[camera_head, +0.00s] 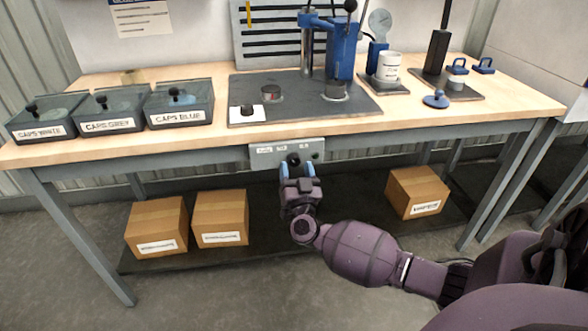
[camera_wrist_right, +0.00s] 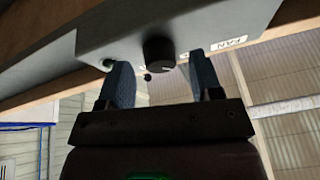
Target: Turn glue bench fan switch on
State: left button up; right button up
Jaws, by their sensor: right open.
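A grey switch box (camera_head: 262,160) hangs under the front edge of the workbench and also shows in the wrist view (camera_wrist_right: 105,35). My right gripper (camera_head: 297,168) is just in front of the box. Its blue fingers are open on either side of the knob in the wrist view (camera_wrist_right: 161,70). I cannot tell if they touch it. The knob's setting cannot be read clearly. My left gripper is out of view.
The workbench (camera_head: 215,140) holds labelled cap bins (camera_head: 105,122) at left, a blue press (camera_head: 340,50) on a dark mat and a white cup (camera_head: 389,66). Cardboard boxes (camera_head: 220,215) stand on the lower shelf, with another box (camera_head: 416,192) at right.

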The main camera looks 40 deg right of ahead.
jog(key=shift+w+d+r, duration=0.15)
jog(key=shift+w, duration=0.15)
jog(key=c, duration=0.9)
